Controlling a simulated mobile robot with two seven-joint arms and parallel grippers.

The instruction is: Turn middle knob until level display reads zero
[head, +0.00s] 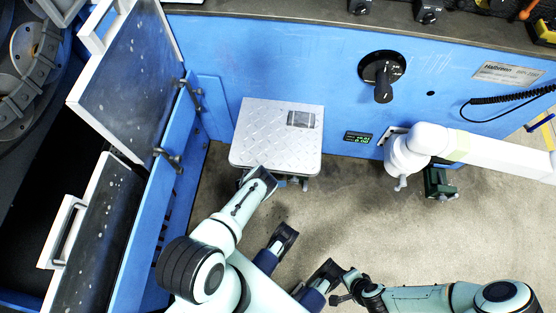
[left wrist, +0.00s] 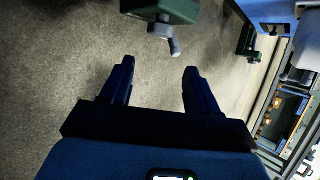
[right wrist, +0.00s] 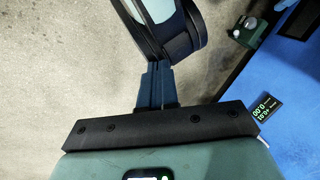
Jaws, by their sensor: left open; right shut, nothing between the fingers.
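The small black level display (head: 358,138) is on the blue panel; it also shows rotated in the right wrist view (right wrist: 266,108). It has two lines of digits; one seems to read 0.00, the other is too small to be sure. A green block with a grey lever knob (left wrist: 165,12) is ahead of my left gripper (left wrist: 155,82), which is open and empty, its fingertips short of the knob. My left gripper in the head view (head: 304,255) is below the metal platform. My right gripper (right wrist: 158,66) is shut and empty, near my left arm.
The grey metal platform (head: 262,140) juts out from the panel. A green foot (head: 437,183) stands below a white cylindrical part (head: 430,143) at right. A black rotary switch (head: 382,72) is higher on the panel. Floor between is bare.

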